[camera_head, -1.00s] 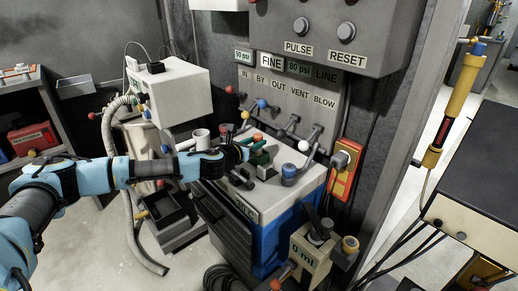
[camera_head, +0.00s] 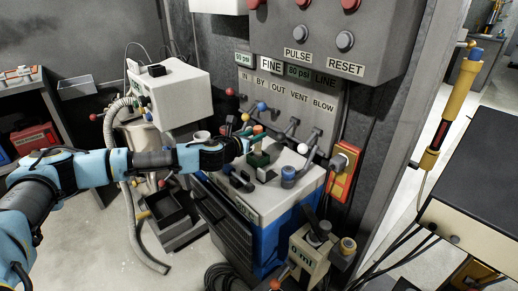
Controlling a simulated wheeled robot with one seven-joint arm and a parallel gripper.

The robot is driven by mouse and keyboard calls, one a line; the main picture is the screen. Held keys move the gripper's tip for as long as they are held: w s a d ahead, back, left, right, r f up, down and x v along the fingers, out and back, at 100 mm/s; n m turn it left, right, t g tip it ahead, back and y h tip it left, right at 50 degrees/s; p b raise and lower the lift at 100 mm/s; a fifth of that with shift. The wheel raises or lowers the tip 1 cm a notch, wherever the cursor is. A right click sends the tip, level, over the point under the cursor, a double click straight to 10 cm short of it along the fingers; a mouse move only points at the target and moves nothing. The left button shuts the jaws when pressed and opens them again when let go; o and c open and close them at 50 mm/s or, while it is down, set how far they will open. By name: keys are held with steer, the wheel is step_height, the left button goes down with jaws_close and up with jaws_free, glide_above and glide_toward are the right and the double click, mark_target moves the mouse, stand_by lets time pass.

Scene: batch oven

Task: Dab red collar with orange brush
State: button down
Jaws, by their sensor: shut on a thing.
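My gripper (camera_head: 250,142) is above the light top of the blue oven cabinet (camera_head: 270,215), with the arm coming in from the left. It is shut on a small orange-brown piece, which looks like the orange brush (camera_head: 258,130). The brush is upright, above or beside a dark green block (camera_head: 259,159) on the cabinet top; I cannot tell if they touch. The fingers are small and partly hidden. I cannot surely pick out the red collar.
Levers with coloured knobs (camera_head: 262,106) stand behind my gripper. A blue-capped knob (camera_head: 288,175) is to the right on the cabinet top. A grey control panel (camera_head: 330,45) overhangs behind. A white box (camera_head: 178,95) stands at the left.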

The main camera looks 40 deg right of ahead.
steer(key=shift+r+p, duration=1.35)
steer(key=shift+r, duration=1.1)
